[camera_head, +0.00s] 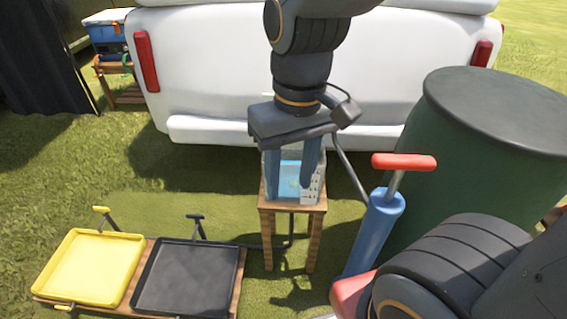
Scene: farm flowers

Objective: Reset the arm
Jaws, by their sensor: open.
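My gripper (291,188) hangs from my arm near the middle of the picture and points straight down. Its two blue-grey fingers are apart, with no object visibly held between them. Behind or around the fingers is a clear container (289,158) with something light blue and a white marked patch at its right. I cannot tell whether the fingertips are inside it or in front of it. The container stands on a small wooden stool (267,212).
A yellow tray (92,268) and a black tray (190,277) lie on a low wooden board at lower left. A blue pump with a red handle (404,162) stands right of the stool, beside a dark green barrel (520,170). A white vehicle (210,70) stands behind.

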